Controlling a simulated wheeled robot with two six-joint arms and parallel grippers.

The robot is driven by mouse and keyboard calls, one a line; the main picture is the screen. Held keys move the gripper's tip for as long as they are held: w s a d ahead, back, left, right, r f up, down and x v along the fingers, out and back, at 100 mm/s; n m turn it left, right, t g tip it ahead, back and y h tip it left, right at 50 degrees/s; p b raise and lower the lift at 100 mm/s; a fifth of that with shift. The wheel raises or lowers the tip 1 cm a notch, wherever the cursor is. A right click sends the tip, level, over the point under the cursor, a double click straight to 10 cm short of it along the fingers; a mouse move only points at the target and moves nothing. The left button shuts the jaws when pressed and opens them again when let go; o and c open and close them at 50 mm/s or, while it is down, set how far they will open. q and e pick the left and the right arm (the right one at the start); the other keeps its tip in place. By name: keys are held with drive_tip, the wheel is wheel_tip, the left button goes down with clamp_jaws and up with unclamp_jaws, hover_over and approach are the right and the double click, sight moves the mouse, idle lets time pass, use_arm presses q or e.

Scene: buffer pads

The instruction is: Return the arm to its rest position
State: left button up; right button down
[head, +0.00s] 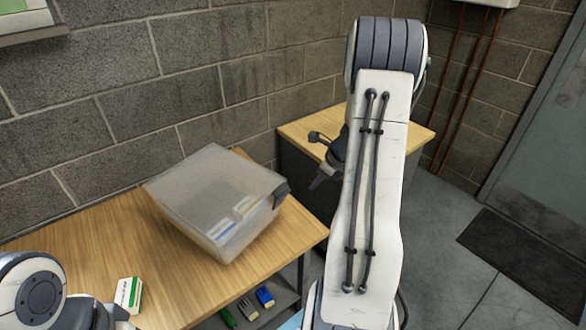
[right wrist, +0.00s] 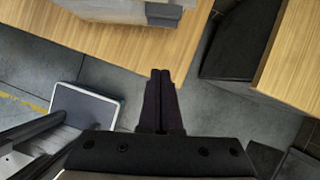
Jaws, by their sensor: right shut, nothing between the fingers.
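My right arm (head: 375,200) stands raised, right of centre in the head view, and hides part of what is behind it. My right gripper (head: 318,182) sticks out to the left of it, near the wooden table's right corner. In the right wrist view its fingers (right wrist: 160,75) are shut together with nothing between them, over the floor beside the table edge. My left arm (head: 38,295) shows only in part at the lower left of the head view. The left gripper's fingers do not show.
A clear lidded bin (head: 215,195) with a dark latch stands on the wooden table (head: 100,240). A small white-green box (head: 129,293) lies at the table's front. Coloured items (head: 264,297) lie on a lower shelf. A second wooden-topped cabinet (head: 300,128) stands behind.

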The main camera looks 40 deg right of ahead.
drive_tip(key=a+r+n+g+y+b, duration=0.1)
drive_tip(key=a+r+n+g, duration=0.15)
drive_tip(key=a+n, duration=0.95)
drive_tip(key=a+r+n+g+y+b, duration=0.1)
drive_tip(key=a+r+n, duration=0.35)
drive_tip(key=a, duration=1.25)
drive_tip(key=s+a+n+g+h+b, duration=0.1)
drive_tip(key=s+a+n, duration=0.5)
drive_tip(key=s+n, duration=0.4)
drive_tip(key=s+a+n+h+b, duration=0.1)
drive_tip(key=s+a+n, duration=0.6)
drive_tip(key=s+n, duration=0.4)
drive_tip(key=n, duration=0.3)
drive_tip(key=shift+r+g, duration=0.2)
drive_tip(key=shift+g, duration=0.15)
